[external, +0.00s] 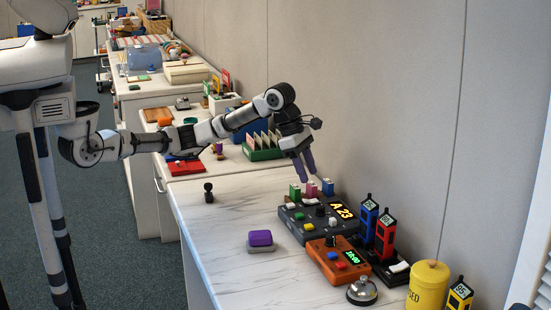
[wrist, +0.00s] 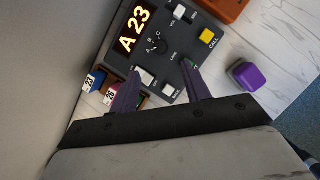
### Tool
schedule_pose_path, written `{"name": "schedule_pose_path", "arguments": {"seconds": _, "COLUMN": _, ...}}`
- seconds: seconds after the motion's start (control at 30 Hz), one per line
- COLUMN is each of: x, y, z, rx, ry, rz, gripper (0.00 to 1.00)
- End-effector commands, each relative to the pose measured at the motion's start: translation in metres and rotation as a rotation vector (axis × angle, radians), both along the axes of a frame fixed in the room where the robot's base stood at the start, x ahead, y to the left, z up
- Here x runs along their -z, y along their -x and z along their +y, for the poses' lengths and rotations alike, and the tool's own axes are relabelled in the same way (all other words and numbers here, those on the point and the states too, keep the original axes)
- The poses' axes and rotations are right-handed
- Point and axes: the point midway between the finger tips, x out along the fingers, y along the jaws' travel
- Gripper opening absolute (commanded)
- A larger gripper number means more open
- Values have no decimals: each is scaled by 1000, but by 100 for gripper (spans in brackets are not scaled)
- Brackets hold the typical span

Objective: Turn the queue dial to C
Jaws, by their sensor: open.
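The queue box is a dark grey console (external: 345,226) with a lit "A 23" display, on the white marbled counter. Its black queue dial (wrist: 158,46) has small white letters beside it in the wrist view; I cannot tell which letter it points to. The dial also shows in the external view (external: 320,211). My gripper (external: 307,176) is open and empty, above the back left of the console, with purple fingers pointing down. In the wrist view my gripper (wrist: 161,68) has its two fingertips apart, on the near side of the dial, not around it.
An orange timer box (external: 345,262) with a knob sits in front of the console. A purple block (external: 260,239), a bell (external: 362,291) and a yellow canister (external: 428,284) are nearby. Small numbered blocks (external: 311,188) stand behind the console, near the wall.

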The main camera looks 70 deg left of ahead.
Motion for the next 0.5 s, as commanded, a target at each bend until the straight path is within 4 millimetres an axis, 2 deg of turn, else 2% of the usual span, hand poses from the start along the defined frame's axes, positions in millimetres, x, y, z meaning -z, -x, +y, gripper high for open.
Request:
{"name": "schedule_pose_path", "arguments": {"seconds": 0.3, "x": 62, "y": -18, "z": -19, "rx": 1, "ry": 3, "rz": 4, "gripper": 47}}
{"name": "schedule_pose_path", "arguments": {"seconds": 0.5, "x": 86, "y": -25, "z": -26, "rx": 1, "ry": 4, "rz": 3, "gripper": 47}}
